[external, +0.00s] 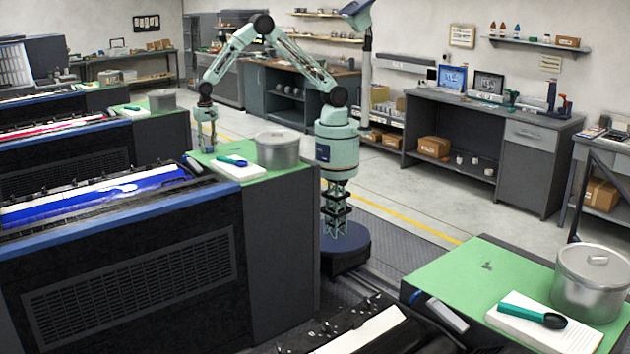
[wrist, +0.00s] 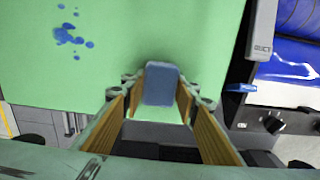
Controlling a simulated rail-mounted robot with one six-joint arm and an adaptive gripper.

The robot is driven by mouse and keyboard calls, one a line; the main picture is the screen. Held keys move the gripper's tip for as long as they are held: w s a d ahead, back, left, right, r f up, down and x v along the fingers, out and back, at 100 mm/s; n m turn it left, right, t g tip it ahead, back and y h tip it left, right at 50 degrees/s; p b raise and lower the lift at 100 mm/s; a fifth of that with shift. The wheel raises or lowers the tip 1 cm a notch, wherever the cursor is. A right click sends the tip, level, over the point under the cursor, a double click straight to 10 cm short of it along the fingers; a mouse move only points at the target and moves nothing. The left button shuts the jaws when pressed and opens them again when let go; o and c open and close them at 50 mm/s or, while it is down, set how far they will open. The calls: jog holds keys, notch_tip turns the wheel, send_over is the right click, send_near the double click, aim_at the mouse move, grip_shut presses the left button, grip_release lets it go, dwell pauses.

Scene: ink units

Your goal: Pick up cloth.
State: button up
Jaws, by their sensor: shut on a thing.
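The cloth (wrist: 161,84) is a small blue-grey pad with rounded corners in the wrist view. It sits between the fingertips of my gripper (wrist: 160,97), which is shut on it. Green worktop lies below and around it. In the external view my gripper (external: 208,146) is low over the far-left end of the green worktop (external: 215,153) beside the blue ink unit. The cloth cannot be made out there.
Blue ink spots (wrist: 70,36) lie on the worktop in the wrist view. The blue ink unit (external: 100,200) is beside the worktop.

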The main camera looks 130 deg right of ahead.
aim_at(208, 146)
jog(key=shift+r, duration=0.1)
jog(key=shift+r, duration=1.65)
jog(key=s+a, duration=0.1)
jog(key=s, duration=0.4)
jog(key=s+a+r, duration=0.1)
jog(key=s+a, duration=0.1)
jog(key=s, duration=0.3)
jog(key=s+a+b, duration=0.1)
jog(key=s+a, duration=0.1)
jog(key=s, duration=0.3)
jog(key=shift+a+r, duration=0.2)
jog(key=shift+r, duration=0.05)
jog(key=shift+r, duration=0.1)
jog(key=shift+c, duration=0.4)
